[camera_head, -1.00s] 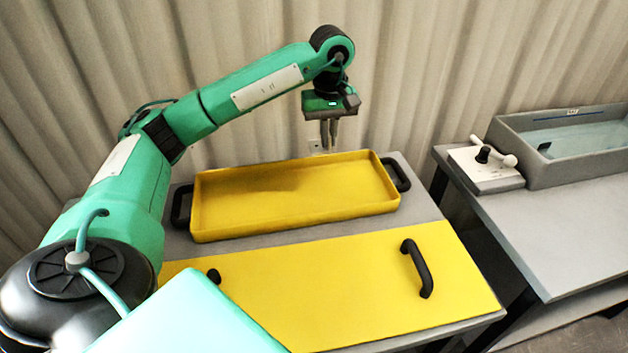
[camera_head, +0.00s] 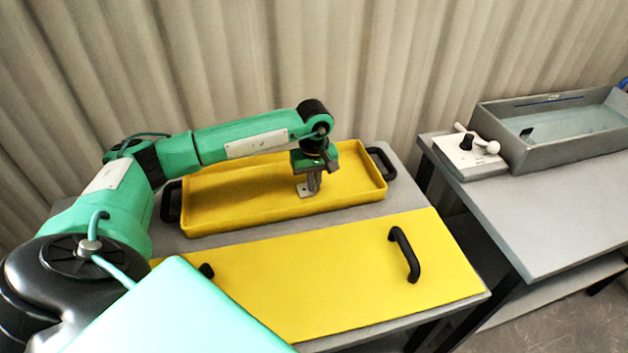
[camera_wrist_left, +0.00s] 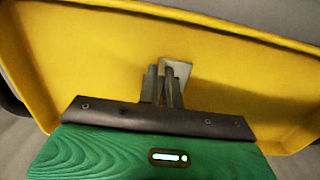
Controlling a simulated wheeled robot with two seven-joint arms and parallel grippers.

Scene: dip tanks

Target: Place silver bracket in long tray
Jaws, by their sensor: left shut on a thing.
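The long tray (camera_head: 240,213) is yellow, with black handles at its ends, and sits on a grey table. My left gripper (camera_head: 312,186) is down inside the tray, right of its middle. It is shut on the silver bracket (camera_head: 303,191), a small pale metal piece low in the tray. In the left wrist view the bracket (camera_wrist_left: 178,68) shows at the fingertips of the left gripper (camera_wrist_left: 163,80), over the yellow tray floor (camera_wrist_left: 90,60). I cannot tell whether the bracket touches the floor. My right gripper is not in view.
A flat yellow lid (camera_head: 330,275) with black handles lies in front of the tray. To the right, another table (camera_head: 560,210) holds a grey tank (camera_head: 545,155) of liquid and a white control box (camera_head: 465,155). The rest of the tray is empty.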

